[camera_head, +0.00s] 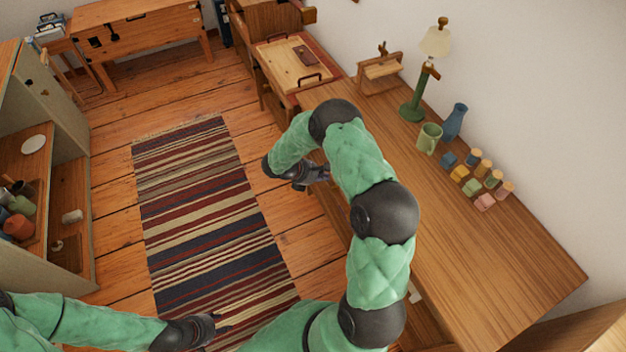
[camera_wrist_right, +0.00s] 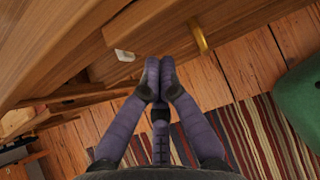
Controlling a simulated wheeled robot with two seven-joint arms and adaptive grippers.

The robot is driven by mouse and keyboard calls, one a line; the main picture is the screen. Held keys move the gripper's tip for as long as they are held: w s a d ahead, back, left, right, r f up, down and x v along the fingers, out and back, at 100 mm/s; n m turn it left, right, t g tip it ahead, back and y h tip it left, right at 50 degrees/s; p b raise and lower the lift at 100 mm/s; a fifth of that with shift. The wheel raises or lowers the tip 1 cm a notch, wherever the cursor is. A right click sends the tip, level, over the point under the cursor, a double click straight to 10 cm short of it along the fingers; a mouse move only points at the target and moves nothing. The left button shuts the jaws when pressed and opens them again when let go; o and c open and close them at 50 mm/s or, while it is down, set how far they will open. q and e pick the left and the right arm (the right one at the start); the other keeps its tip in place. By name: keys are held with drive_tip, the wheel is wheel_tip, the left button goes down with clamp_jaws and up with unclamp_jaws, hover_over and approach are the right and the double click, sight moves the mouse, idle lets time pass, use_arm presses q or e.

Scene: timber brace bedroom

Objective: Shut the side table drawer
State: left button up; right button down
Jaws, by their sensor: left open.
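The long wooden side table (camera_head: 470,240) runs along the right wall in the head view. In the right wrist view a wooden drawer front (camera_wrist_right: 150,22) with a brass handle (camera_wrist_right: 200,38) lies just beyond my right gripper (camera_wrist_right: 158,78). How far the drawer stands out is unclear. The right fingertips are together with nothing seen between them, close to the wood; contact cannot be told. In the head view my right gripper (camera_head: 318,174) is beside the table's left edge, and my arm hides much of that side. My left gripper (camera_head: 218,325) is open and empty over the rug.
A green lamp (camera_head: 413,105), mug (camera_head: 429,138), blue vase (camera_head: 454,122) and several coloured blocks stand on the table. A tray with handles (camera_head: 296,67) lies beyond its far end. A shelf unit (camera_head: 68,195) stands left. The striped rug (camera_head: 200,210) is clear.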

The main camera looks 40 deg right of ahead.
drive_tip(key=shift+s+d, duration=0.2)
drive_tip(key=shift+d, duration=0.6)
